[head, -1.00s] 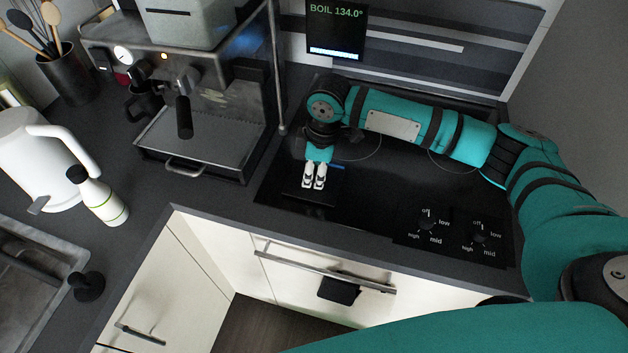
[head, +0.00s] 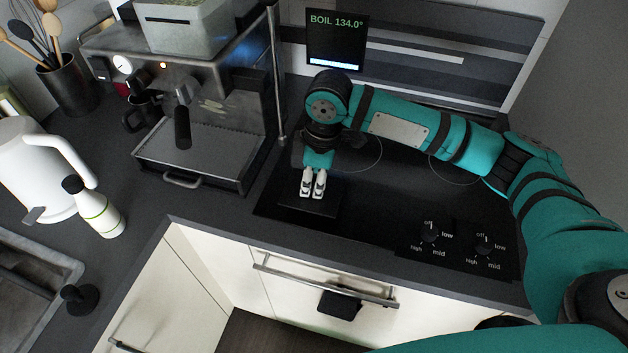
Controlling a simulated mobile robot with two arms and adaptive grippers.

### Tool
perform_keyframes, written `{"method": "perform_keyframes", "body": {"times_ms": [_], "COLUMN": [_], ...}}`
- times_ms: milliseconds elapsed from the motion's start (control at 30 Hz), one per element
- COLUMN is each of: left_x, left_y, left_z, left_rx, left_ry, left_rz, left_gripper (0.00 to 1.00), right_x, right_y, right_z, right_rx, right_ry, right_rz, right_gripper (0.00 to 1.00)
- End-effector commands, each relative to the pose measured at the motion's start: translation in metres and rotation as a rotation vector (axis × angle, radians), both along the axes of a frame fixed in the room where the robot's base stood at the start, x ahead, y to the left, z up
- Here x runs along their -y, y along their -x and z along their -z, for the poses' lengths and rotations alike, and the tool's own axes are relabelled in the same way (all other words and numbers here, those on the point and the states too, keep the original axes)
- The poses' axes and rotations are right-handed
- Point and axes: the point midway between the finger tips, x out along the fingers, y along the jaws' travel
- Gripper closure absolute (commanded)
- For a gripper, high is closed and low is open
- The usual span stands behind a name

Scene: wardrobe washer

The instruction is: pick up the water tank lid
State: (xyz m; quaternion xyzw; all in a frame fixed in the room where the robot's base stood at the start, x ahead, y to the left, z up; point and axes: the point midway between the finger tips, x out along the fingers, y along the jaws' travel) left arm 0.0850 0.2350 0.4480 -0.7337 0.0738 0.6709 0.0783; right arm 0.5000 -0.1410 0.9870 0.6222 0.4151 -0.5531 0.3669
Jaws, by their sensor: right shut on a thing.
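The water tank lid looks like a thin, dark, flat plate (head: 322,208) over the black cooktop. My right gripper (head: 312,194) points down with its white fingers together, shut on this plate. The plate is dark on dark, so I cannot tell whether it touches the cooktop or is held just above it. The pale water tank (head: 190,28) sits on top of the espresso machine at the upper left, partly cut off by the picture's edge. My left gripper is not in view.
The espresso machine (head: 200,150) stands left of my right gripper, with a thin upright rod (head: 277,85) between. The cooktop (head: 375,215) has two knobs at its front right. A white kettle (head: 40,170) and bottle (head: 100,210) stand at the left. A small display (head: 336,40) is behind.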

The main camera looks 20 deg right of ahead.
Motion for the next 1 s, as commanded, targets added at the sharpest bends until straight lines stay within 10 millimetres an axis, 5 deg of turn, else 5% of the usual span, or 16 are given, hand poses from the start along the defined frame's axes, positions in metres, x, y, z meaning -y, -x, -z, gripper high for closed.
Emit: {"method": "perform_keyframes", "body": {"times_ms": [300, 500, 1000], "left_x": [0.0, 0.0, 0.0], "left_y": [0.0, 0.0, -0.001], "left_z": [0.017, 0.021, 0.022], "left_rx": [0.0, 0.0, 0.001], "left_ry": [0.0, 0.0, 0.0], "left_rz": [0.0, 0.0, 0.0], "left_gripper": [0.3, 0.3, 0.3], "right_x": [-0.035, -0.049, -0.055], "right_y": [0.08, 0.112, 0.127], "right_z": [-0.006, -0.011, -0.013], "right_rx": [0.003, 0.003, 0.002], "right_ry": [-0.003, -0.002, 0.0], "right_rz": [-0.007, -0.003, 0.001], "right_gripper": [1.0, 1.0, 1.0]}}
